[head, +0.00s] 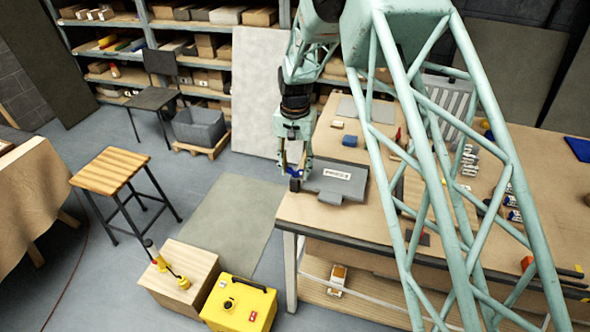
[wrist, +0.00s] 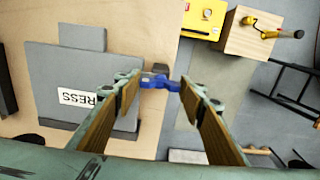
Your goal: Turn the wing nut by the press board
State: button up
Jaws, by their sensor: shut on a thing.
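The press board is a dark grey slab with a white label, on the near left corner of the workbench in the head view (head: 353,191). It also shows at the left of the wrist view (wrist: 62,72). The wing nut is small and blue, beside the board at the bench edge, and shows between the fingertips in the wrist view (wrist: 160,83). My gripper (head: 294,167) is shut on the wing nut, with one wooden-faced finger at each side of it. What lies beneath the nut is partly hidden, so its seat is hard to tell.
A yellow box (head: 240,305) and a wooden crate (head: 179,276) stand on the floor left of the bench. A wooden stool (head: 110,170) stands farther left. A blue block (head: 350,141) and several small parts lie on the workbench (head: 300,208).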

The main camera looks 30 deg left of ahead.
jog(key=shift+n, duration=0.4)
jog(key=n+b, duration=0.2)
jog(key=n, duration=0.1)
jog(key=shift+n+b, duration=0.35)
jog(key=shift+n, duration=0.05)
jog(key=n+b, duration=0.1)
jog(key=n, duration=0.3)
jog(key=shift+n+b, duration=0.3)
jog(key=shift+b, duration=0.05)
jog(key=n+b, duration=0.1)
jog(key=n, duration=0.3)
jog(key=shift+n+b, duration=0.45)
jog(key=shift+n, duration=1.75)
jog(key=o, duration=0.8)
jog(key=shift+o, duration=0.2)
jog(key=shift+r, duration=0.15)
